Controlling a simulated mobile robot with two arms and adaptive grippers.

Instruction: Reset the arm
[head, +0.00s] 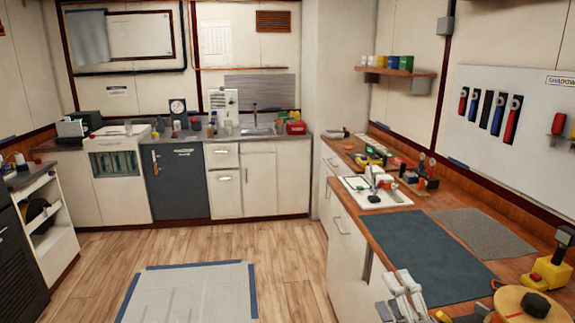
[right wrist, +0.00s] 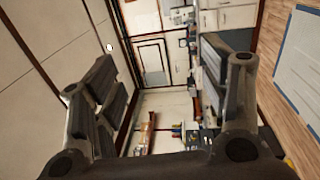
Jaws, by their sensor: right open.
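My right gripper (head: 398,283) shows at the bottom of the head view, beside the front edge of the right-hand wooden counter (head: 480,203). Its pale grey fingers are partly cut off by the lower edge of the picture. In the right wrist view the same gripper (right wrist: 160,85) has its two dark fingers spread wide apart, with nothing between them. It is open and empty. My left gripper is not in view.
A taped floor patch (head: 190,292) lies in open floor. Cabinets (head: 260,180) line the back wall.

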